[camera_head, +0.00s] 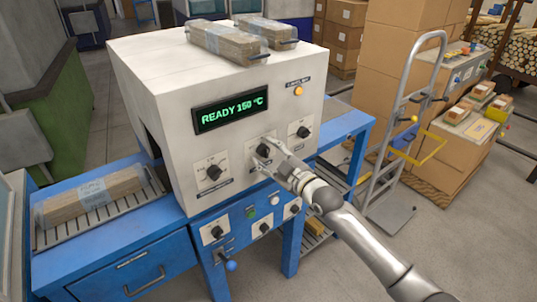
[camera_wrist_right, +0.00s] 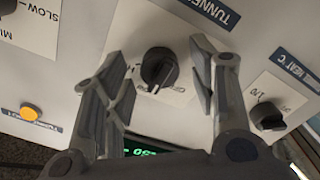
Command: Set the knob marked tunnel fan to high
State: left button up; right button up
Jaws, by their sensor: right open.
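The black knob in the middle of the white machine's upper face (camera_head: 262,151) has a white scale plate. In the right wrist view this knob (camera_wrist_right: 159,68) is close, beside a dark label reading "TUNNE…", the rest cut off or hidden. A pale mark shows at the knob's lower edge there; the scale words are too small to read. My right gripper (camera_head: 272,163) is in front of this knob. In the wrist view its open fingers (camera_wrist_right: 160,88) stand on either side of the knob, with gaps visible. My left gripper is not in view.
Similar knobs sit to the left (camera_head: 213,172) and right (camera_head: 303,131) on the same face. A green display (camera_head: 231,108) reads "READY 150 °C". An orange button (camera_head: 298,91) is at upper right. More knobs are on the blue panel below. A hand truck (camera_head: 407,110) stands at right.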

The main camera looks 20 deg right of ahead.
jog(key=shift+c, duration=0.2)
jog(key=c, duration=1)
jog(key=shift+m, duration=0.3)
jog(key=shift+m+p, duration=0.45)
jog(key=shift+m, duration=0.75)
jog(key=m, duration=0.2)
jog(key=shift+m, duration=0.4)
jog(key=m+p, duration=0.1)
jog(key=m, duration=0.5)
jog(key=shift+m, duration=0.3)
